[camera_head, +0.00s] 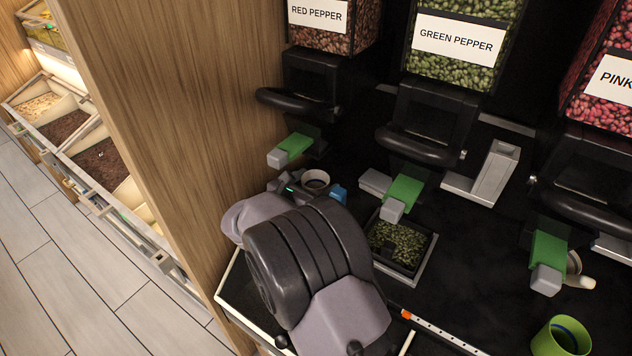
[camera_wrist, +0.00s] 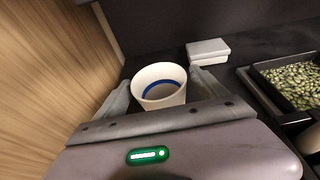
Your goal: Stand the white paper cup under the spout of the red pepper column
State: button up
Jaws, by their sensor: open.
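The white paper cup (camera_head: 316,180) stands upright on the black counter, below the red pepper column (camera_head: 325,25) and its green and grey spout (camera_head: 290,150). In the wrist view the cup (camera_wrist: 160,86) is empty, with a blue line inside. My gripper (camera_wrist: 165,92) is open, with one finger on each side of the cup. I cannot tell whether the fingers touch it. In the head view my arm hides the lower part of the cup and most of my gripper (camera_head: 310,190).
A wooden panel (camera_head: 175,110) rises close on the left. A tray of green pepper (camera_head: 432,262) lies to the right, under the green pepper column (camera_head: 455,40). A grey block (camera_wrist: 207,50) is behind the cup.

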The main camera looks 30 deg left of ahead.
jog(key=shift+o, duration=0.2)
jog(key=shift+r, duration=0.25)
jog(key=p+v, duration=0.4)
jog(key=v, duration=0.8)
jog(key=shift+a, duration=0.1)
